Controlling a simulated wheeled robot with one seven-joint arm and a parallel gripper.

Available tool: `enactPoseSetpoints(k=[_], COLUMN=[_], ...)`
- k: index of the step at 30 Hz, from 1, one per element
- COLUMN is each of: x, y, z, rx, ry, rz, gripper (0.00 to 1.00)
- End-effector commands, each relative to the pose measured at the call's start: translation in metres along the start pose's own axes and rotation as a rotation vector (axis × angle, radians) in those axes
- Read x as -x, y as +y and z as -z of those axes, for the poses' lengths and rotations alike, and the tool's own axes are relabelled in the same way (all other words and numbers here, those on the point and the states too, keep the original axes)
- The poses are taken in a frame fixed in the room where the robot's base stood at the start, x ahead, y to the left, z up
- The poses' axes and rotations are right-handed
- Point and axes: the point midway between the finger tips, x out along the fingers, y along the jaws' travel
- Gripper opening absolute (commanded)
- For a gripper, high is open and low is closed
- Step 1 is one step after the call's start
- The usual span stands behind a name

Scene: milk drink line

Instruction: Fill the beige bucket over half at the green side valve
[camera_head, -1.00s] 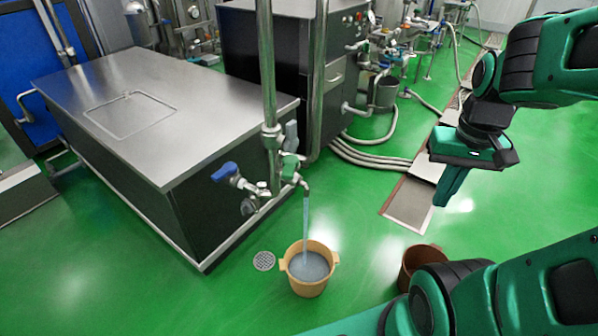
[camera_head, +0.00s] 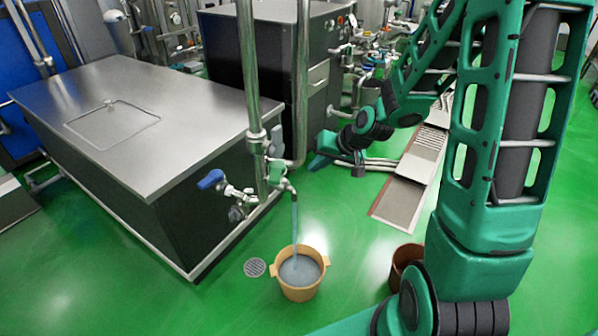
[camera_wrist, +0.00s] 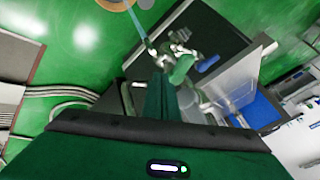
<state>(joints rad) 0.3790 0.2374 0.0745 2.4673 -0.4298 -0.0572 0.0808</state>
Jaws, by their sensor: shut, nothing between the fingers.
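The beige bucket (camera_head: 299,292) stands upright on the floor in the head view, under the outlet of the green side valve (camera_head: 278,167). A bluish stream (camera_head: 295,225) runs from the outlet into it, and liquid shows inside below the rim; its exact depth is hard to judge. In the wrist view the bucket's edge (camera_wrist: 112,5) is cut off at the top, and the green valve (camera_wrist: 181,68) is just beyond my fingers. My gripper (camera_head: 318,161) is shut and empty, to the right of the valve and apart from it; it also shows in the wrist view (camera_wrist: 161,92).
A blue-handled valve (camera_head: 211,179) is left of the green one, by a vertical pipe (camera_head: 248,80). A steel-topped tank (camera_head: 130,110) fills the left. A round drain (camera_head: 255,267) and a brown bucket (camera_head: 402,262) flank the beige bucket. Hoses lie behind my gripper.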

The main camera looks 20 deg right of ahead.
Motion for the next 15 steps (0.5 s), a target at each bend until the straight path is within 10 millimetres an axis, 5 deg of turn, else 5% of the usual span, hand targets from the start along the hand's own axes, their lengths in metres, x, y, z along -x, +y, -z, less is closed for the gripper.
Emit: enactPoseSetpoints(k=[15], x=[-0.074], y=[0.0], z=[-0.002], rx=[0.002], ry=[-0.005], rz=[-0.001], gripper=[0.0])
